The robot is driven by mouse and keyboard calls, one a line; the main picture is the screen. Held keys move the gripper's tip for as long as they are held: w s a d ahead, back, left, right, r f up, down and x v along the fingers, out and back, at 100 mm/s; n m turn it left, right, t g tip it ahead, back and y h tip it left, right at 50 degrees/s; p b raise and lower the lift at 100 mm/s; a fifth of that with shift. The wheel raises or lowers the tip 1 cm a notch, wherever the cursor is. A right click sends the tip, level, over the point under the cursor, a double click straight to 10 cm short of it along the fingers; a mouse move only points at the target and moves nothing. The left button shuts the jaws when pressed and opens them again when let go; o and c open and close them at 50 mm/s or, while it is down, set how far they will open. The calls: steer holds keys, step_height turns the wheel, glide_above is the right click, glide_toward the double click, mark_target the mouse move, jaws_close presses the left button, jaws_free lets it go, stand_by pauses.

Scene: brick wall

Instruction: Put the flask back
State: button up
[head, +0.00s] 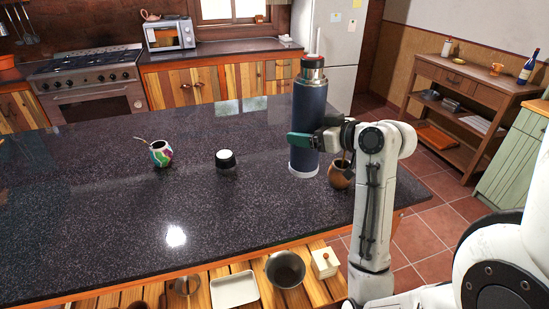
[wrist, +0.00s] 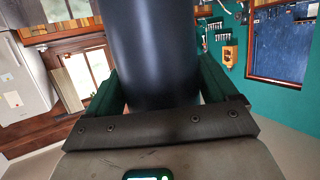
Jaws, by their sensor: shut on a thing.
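The flask (head: 308,115) is a tall dark blue cylinder with a steel and red neck and a pale base. It stands upright at the right part of the dark speckled island counter (head: 110,230); I cannot tell whether its base touches the counter. My gripper (head: 308,140) is shut around its middle from the right, with a green finger showing at its left side. In the wrist view the flask's dark body (wrist: 150,50) fills the space between the green fingers (wrist: 160,95). The far side of the flask is hidden.
A brown gourd cup (head: 341,175) is close by at the right, partly behind my arm. A black cup-like item with a white top (head: 226,160) and a colourful mate gourd (head: 160,153) stand to the left. A shelf below holds a tray (head: 234,290) and a pot (head: 285,269).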

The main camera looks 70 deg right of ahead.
mark_target(314, 162)
steer(key=w+d+f+p, duration=0.2)
steer(key=w+f+p, duration=0.1)
steer(key=w+f, duration=0.6)
steer(key=shift+w+d+f, duration=0.15)
steer(key=shift+f, duration=0.7)
steer(key=shift+f, duration=0.15)
steer(key=o, duration=1.7)
steer(key=shift+f, duration=0.1)
steer(key=shift+c, duration=0.2)
steer(key=b+v, duration=0.2)
steer(key=v, duration=1)
